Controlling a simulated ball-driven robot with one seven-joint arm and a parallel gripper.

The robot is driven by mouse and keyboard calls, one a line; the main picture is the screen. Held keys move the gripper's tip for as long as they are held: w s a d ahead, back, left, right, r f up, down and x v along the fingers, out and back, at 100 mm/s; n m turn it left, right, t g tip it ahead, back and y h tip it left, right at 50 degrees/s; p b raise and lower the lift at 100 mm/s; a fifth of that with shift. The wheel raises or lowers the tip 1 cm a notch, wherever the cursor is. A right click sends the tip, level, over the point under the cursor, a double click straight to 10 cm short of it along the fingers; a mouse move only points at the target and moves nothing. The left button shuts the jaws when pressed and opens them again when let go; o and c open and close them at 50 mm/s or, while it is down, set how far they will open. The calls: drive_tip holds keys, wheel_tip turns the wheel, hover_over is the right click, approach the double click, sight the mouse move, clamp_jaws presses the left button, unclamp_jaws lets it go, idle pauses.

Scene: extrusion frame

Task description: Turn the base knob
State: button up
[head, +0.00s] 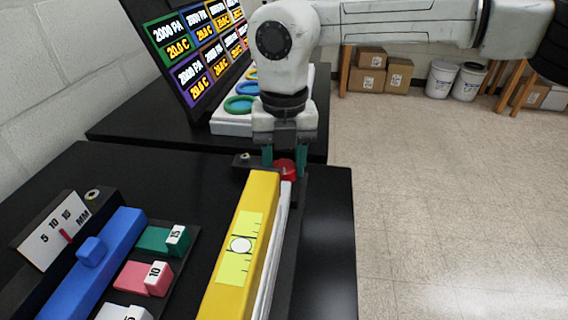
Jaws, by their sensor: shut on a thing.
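The base knob, a red round knob (286,169), sits at the far end of a long yellow bar (262,196) on the black table. My gripper (284,160) comes straight down over it, with a teal finger on each side, and is shut on the red knob. The fingers and the yellow bar's end hide part of the knob. The bar carries a lighter yellow label with a white round mark.
A blue slider block (92,262), a millimetre scale (52,236), and numbered green (160,240) and pink (140,278) blocks lie to the left. A screen panel (200,45) stands behind, beside coloured rings (238,104). Open floor (450,200) is at right.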

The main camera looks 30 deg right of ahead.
sight(284, 165)
drive_tip(key=shift+m+b, duration=0.3)
drive_tip(key=shift+m, duration=0.8)
drive_tip(key=o, duration=1.1)
drive_tip(key=shift+c, duration=0.2)
drive_tip(key=shift+r, duration=0.15)
wheel_tip(284, 165, up, 11)
drive_tip(key=p, duration=0.1)
drive_tip(key=shift+f, duration=0.2)
